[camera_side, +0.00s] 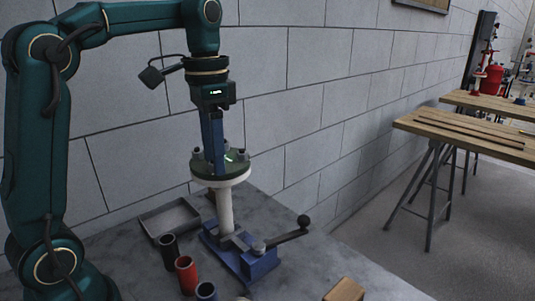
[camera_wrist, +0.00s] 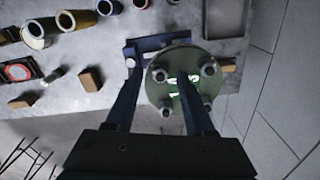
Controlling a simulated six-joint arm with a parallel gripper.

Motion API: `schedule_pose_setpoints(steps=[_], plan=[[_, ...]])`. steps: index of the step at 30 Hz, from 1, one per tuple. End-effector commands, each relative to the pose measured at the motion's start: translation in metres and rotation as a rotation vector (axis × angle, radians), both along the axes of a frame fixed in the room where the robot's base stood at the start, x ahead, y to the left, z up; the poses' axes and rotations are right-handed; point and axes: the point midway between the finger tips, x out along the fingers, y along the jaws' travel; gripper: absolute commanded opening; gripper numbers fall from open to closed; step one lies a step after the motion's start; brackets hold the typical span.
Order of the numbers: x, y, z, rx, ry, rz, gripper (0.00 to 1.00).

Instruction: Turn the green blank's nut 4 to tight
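The green blank (camera_side: 236,163) is a round disc lying on a white flange (camera_side: 220,180) at the top of a white upright pipe (camera_side: 225,210). In the wrist view the green blank (camera_wrist: 181,55) carries several grey nuts around its rim and a bright mark near its middle. No numbers on the nuts are readable, so I cannot tell which is nut 4. My gripper (camera_wrist: 158,70) is open and points down at the blank. Contact cannot be told.
A blue vice (camera_side: 245,262) with a black-knobbed handle (camera_side: 300,226) holds the pipe. A grey tray (camera_side: 146,228), black, red (camera_side: 186,272) and blue cups and a wooden block (camera_side: 344,290) stand nearby. A block wall (camera_side: 310,90) rises close behind the bench.

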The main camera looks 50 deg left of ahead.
Motion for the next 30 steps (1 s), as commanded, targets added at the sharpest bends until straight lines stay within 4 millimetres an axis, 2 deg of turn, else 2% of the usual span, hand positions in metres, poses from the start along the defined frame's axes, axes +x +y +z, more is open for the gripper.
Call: schedule_pose_setpoints(steps=[7, 21, 30], plan=[[0.001, 0.000, 0.007, 0.001, -0.001, 0.000, 0.54], [0.001, 0.000, 0.045, 0.001, -0.001, 0.000, 0.54], [0.000, 0.000, 0.051, 0.000, 0.000, 0.000, 0.54]])
